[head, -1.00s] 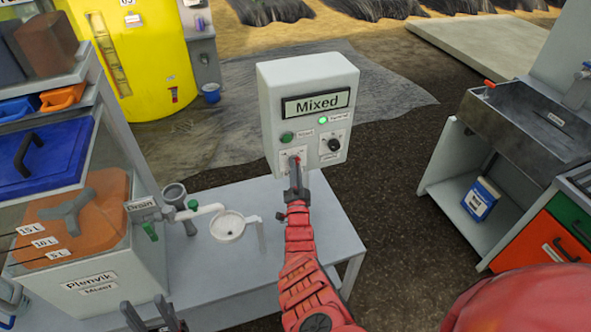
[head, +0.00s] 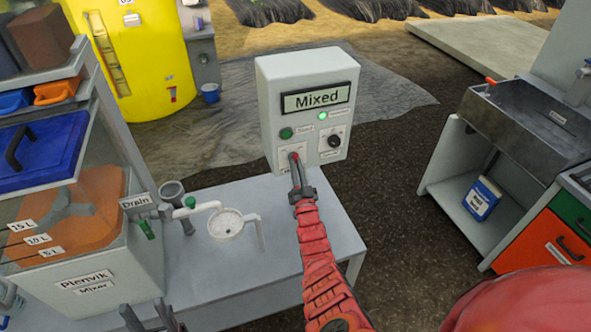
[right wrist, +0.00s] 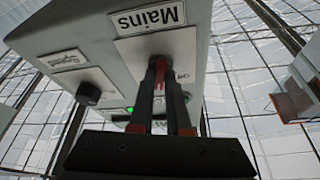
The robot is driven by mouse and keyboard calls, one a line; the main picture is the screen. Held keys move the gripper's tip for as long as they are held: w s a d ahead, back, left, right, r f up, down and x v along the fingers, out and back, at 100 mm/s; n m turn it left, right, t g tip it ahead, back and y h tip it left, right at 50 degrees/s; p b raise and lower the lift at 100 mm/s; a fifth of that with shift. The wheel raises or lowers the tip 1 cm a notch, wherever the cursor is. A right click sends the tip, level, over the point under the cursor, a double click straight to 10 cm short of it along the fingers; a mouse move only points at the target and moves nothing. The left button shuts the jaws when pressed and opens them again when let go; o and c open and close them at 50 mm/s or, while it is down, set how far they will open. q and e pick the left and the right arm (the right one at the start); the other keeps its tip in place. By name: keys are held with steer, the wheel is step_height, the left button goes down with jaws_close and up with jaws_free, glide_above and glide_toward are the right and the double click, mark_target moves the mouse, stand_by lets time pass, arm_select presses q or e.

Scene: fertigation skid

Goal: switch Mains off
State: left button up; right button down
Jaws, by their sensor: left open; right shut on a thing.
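The grey-white control box (head: 300,75) stands at the back edge of the table, with a display reading "Mixed". Its Mains switch plate (head: 284,150) is at the lower left of the front. My right gripper (head: 295,165) is at this plate, shut on the red Mains lever (head: 293,157). In the right wrist view, the fingers (right wrist: 160,70) close around the red lever (right wrist: 159,82), below the upside-down "Mains" label (right wrist: 146,19). An "Off" mark (right wrist: 182,76) is beside them. The fingers hide most of the lever. My left gripper (head: 150,320) is open and empty at the bottom edge.
A black knob (head: 334,141) is right of the Mains plate. A green button (head: 286,133) is above it, and a green lamp (head: 323,115) is lit. The mixer (head: 85,275) with its drain pipe and strainer cup (head: 227,224) stands left. The grey table (head: 270,200) is bare near the box.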

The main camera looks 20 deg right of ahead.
steer(key=shift+d+n+g+y+b, duration=0.15)
steer(key=shift+n+g+y+b, duration=0.2)
steer(key=shift+n+y+b, duration=1.95)
steer(key=shift+d+n+g+y+b, duration=0.2)
steer(key=shift+n+g+y+b, duration=0.65)
steer(key=shift+n, duration=2.7)
steer(key=shift+d+n+t+y+b, duration=0.15)
steer(key=shift+n+y+b, duration=1)
steer(key=shift+n+b, duration=1.4)
steer(key=shift+r+n+p, duration=0.1)
steer(key=shift+n+p, duration=0.3)
steer(key=shift+n, duration=0.2)
steer(key=shift+g, duration=0.25)
steer(key=c, duration=0.9)
jaws_free()
